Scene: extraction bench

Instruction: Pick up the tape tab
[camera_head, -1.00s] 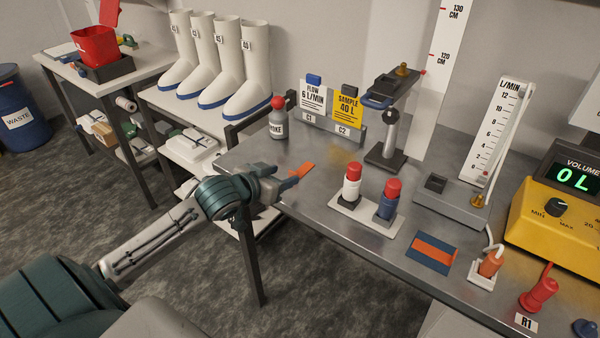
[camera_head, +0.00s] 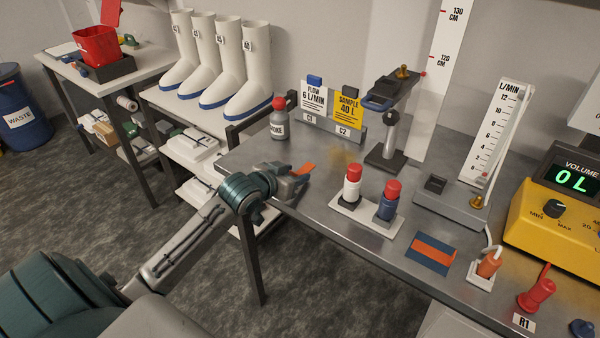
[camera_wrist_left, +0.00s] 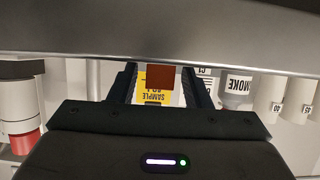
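The orange tape tab (camera_head: 305,168) lies at the bench's near edge, left of the two red-capped bottles. Its near part is hidden behind my left gripper (camera_head: 296,180), which is at the bench edge right by it. In the left wrist view the tab (camera_wrist_left: 160,77) shows dark red-brown, in the gap between the two black fingers (camera_wrist_left: 160,88). The fingers stand apart, with a gap visible on each side of the tab. My right gripper is not in view.
A white holder (camera_head: 345,207) with red-capped bottles stands right of the tab. A grey SMOKE bottle (camera_head: 279,124) stands behind it. An orange-and-blue patch (camera_head: 433,250) lies farther right. The bench top (camera_head: 262,153) around the tab is clear.

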